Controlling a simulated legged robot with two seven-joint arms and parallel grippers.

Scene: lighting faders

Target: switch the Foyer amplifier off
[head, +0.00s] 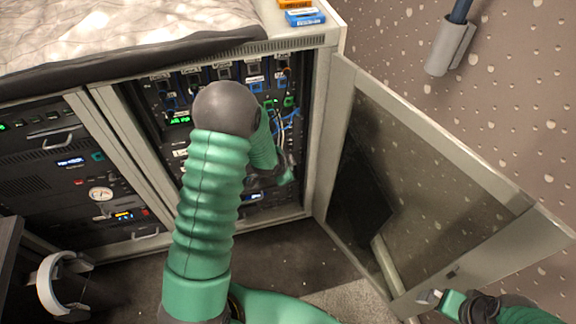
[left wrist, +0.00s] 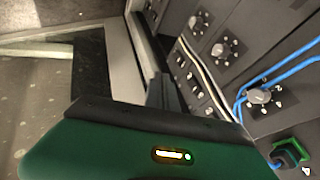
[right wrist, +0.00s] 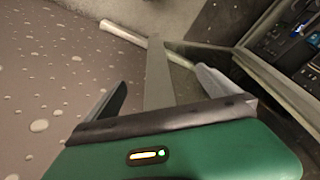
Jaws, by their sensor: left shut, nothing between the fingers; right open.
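The open rack bay (head: 310,130) holds stacked units with knobs, small switches and cables. I cannot read any label as Foyer, so I cannot tell which unit is that amplifier. My left gripper (head: 287,172) is inside the bay opening, partly hidden behind my own arm. In the left wrist view its fingers (left wrist: 165,92) are shut and empty, beside a panel with a column of small switches (left wrist: 190,78) and several round knobs (left wrist: 218,48). I cannot tell whether they touch. My right gripper (right wrist: 160,95) is open, with the glass door's frame edge (right wrist: 157,72) between its fingers.
The glass door (head: 440,180) stands swung open to the right. Blue cables (left wrist: 285,68) and pale cables (left wrist: 205,65) cross the panel near my left fingers. A closed-off bay with a gauge (head: 100,194) is at left. White headphones (head: 48,285) hang at lower left.

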